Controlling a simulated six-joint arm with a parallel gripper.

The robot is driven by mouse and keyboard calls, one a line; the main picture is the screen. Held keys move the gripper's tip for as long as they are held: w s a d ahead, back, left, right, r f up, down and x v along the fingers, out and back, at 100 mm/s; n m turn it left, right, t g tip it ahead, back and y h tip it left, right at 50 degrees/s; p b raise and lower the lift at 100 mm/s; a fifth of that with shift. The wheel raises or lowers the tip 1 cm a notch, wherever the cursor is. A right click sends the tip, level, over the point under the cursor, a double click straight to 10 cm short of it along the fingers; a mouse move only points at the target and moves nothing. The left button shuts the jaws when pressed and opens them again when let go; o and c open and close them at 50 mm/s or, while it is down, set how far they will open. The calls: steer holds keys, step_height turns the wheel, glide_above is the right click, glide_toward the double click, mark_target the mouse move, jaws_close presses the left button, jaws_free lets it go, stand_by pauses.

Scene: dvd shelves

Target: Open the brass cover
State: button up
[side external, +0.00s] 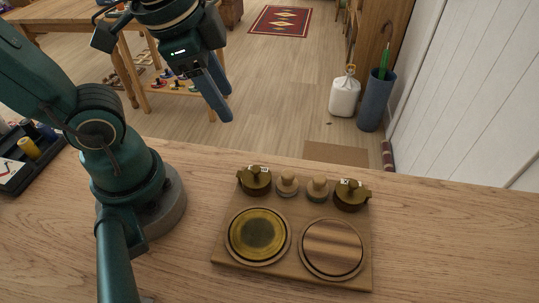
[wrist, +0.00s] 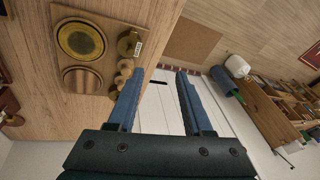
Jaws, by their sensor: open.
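A wooden board (side external: 291,275) lies on the table. It has two round ringed places at its front. The left one holds a round, dark-centred brass cover (side external: 258,236), lying flat; it also shows in the wrist view (wrist: 80,40). The right one holds a striped wood-coloured disc (side external: 332,248). Along the back edge stand two brass knob-like pieces with small labels, one at left (side external: 254,180) and one at right (side external: 351,195). Two wooden knobs, left (side external: 287,186) and right (side external: 317,189), stand between them. My gripper (side external: 226,107) is open and empty, raised well above and behind the board.
A black tray (side external: 12,178) with small items, including a yellow cylinder (side external: 29,148), is at the table's left. The table right of the board is clear. On the floor beyond are a white bag (side external: 344,96) and a blue umbrella stand (side external: 375,102).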

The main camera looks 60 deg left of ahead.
steer(key=m+g, duration=0.1)
steer(key=m, duration=0.1)
steer(key=m+g+y, duration=0.3)
steer(key=m+y, duration=0.1)
steer(key=m, duration=0.6)
glide_toward(256, 168)
steer(key=x, duration=0.2)
steer(key=shift+a+f, duration=0.25)
steer(key=shift+a, duration=0.1)
steer(key=shift+x, duration=2.5)
steer(key=shift+d, duration=0.15)
jaws_close()
